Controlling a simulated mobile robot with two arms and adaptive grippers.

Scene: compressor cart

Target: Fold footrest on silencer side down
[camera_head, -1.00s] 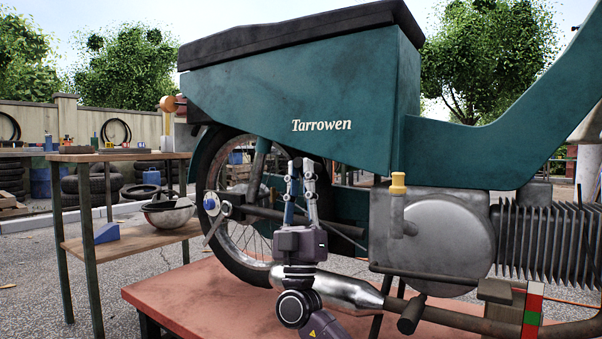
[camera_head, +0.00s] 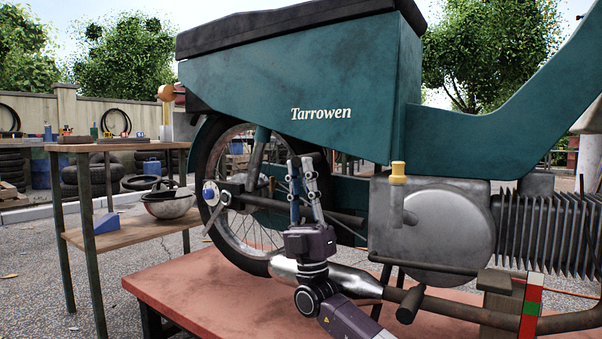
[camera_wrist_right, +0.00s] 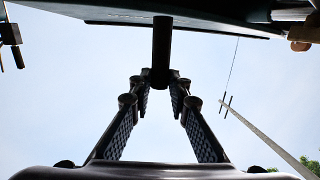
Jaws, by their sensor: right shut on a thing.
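My right gripper (camera_head: 302,165) points up beside the motorcycle's rear wheel, its fingers closed around the end of a dark peg. The peg, which looks like the footrest, shows as a black cylinder (camera_wrist_right: 162,45) in the right wrist view, with its end between the fingertips (camera_wrist_right: 160,80). In the head view the fingers largely cover it, so its fold angle is hard to tell. The chrome silencer (camera_head: 345,278) runs low along the bike, partly behind my right wrist. My left gripper is not in view.
The teal motorcycle (camera_head: 290,90) stands on a red platform (camera_head: 190,285). The engine case (camera_head: 440,235) and a lower peg (camera_head: 410,305) are right of my arm. A workbench (camera_head: 130,232) with a bowl (camera_head: 168,205) stands at left.

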